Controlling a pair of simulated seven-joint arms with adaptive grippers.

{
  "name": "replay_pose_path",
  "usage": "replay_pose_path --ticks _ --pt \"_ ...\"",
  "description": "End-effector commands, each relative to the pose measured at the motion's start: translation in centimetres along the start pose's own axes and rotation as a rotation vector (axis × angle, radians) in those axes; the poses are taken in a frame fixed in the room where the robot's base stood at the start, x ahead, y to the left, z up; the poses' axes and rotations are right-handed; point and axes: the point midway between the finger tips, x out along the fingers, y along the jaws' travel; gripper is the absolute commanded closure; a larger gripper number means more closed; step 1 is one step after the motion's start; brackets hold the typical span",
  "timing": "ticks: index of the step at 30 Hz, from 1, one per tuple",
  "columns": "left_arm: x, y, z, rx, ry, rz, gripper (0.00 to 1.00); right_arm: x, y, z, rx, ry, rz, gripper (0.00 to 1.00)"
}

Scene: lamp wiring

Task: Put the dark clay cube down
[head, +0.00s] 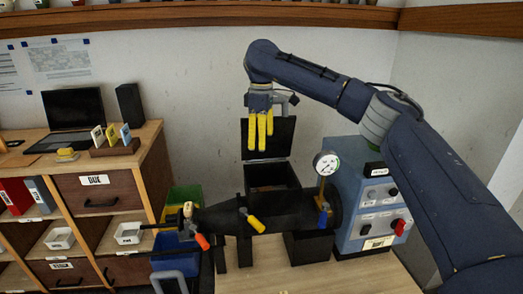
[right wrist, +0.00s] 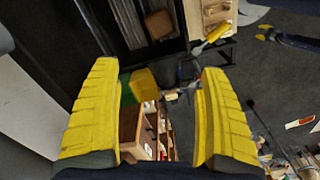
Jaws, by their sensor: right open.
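My right gripper (head: 259,147) hangs fingers down above the open black box (head: 272,176), in front of its raised lid. Its yellow fingers also show in the right wrist view (right wrist: 160,115), spread apart with nothing between them. A brown block (right wrist: 158,24) lies inside the dark box in the right wrist view, apart from the fingers; it may be the dark clay cube, but I cannot be sure. In the head view the inside of the box shows only a brownish patch, too small to make out. My left gripper is not in view.
A black horizontal cylinder (head: 285,211) with coloured handles stands in front of the box. A dial gauge (head: 327,163) and a blue control cabinet (head: 368,212) are to the right. A green bin (head: 183,194) and a blue bin (head: 172,244) are to the left, beside a wooden cabinet (head: 98,180).

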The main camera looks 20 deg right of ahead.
Motion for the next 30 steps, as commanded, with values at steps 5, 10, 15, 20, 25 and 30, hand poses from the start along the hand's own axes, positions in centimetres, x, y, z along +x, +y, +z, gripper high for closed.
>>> replay_pose_path --ticks 5,10,15,20,25,30 --pt "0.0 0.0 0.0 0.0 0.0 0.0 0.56 -1.3 0.0 0.0 0.001 0.001 0.0 0.23" --pt "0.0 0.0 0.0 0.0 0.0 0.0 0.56 -1.6 0.0 0.0 0.0 0.0 -0.001 0.23" --pt "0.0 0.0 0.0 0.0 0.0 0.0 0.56 -1.6 0.0 0.0 0.0 0.0 -0.001 0.23" --pt "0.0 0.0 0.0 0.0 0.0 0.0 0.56 -1.3 0.0 0.0 0.005 -0.002 0.002 0.23" --pt "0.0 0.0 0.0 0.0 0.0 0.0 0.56 1.5 0.6 -0.3 0.061 -0.022 0.037 0.23" --pt "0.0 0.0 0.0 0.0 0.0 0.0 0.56 5.9 1.6 -0.6 0.16 -0.036 0.105 0.23"
